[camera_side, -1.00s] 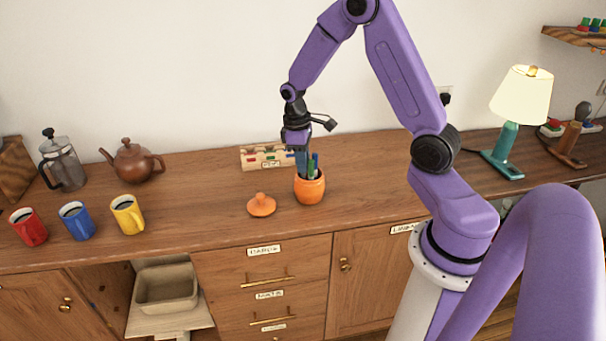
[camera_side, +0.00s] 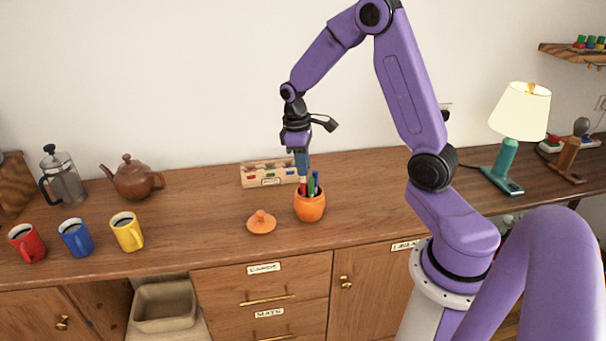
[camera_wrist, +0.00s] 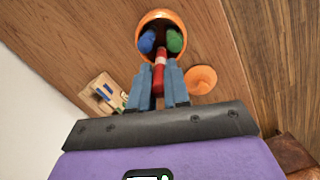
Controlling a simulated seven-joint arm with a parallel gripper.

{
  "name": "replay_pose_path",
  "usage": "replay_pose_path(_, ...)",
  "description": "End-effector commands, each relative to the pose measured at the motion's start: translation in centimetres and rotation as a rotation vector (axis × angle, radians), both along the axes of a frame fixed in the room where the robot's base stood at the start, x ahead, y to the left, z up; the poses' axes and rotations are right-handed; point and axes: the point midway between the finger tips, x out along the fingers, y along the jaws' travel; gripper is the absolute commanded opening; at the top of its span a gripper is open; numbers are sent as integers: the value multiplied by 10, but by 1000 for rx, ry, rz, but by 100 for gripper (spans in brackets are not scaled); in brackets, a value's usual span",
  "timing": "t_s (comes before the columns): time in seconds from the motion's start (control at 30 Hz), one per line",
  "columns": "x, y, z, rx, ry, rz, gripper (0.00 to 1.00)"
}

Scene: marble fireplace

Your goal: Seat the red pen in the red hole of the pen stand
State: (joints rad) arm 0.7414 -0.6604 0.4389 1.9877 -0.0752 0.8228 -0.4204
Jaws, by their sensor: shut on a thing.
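My gripper (camera_side: 301,165) is above the orange pot (camera_side: 310,210), with its fingers pointing down at the pot's mouth. It is shut on the red pen (camera_wrist: 159,70), which shows red with a white band between the fingertips in the wrist view. The pen's lower end is at or inside the pot's mouth; how deep is hidden. A blue pen (camera_wrist: 147,42) and a green pen (camera_wrist: 174,41) stand in the pot. The pen stand (camera_side: 268,174), a pale wooden block with coloured marks and a label, lies behind and left of the pot.
The orange lid (camera_side: 261,222) lies left of the pot. Red (camera_side: 27,243), blue (camera_side: 75,238) and yellow (camera_side: 127,231) mugs, a teapot (camera_side: 132,178) and a French press (camera_side: 62,175) stand further left. A lamp (camera_side: 515,130) stands right.

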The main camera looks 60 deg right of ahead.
Motion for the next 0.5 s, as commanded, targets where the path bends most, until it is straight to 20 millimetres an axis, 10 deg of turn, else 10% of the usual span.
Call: replay_pose_path(0.5, 0, 0, 100, 0, -5, -1, 0)
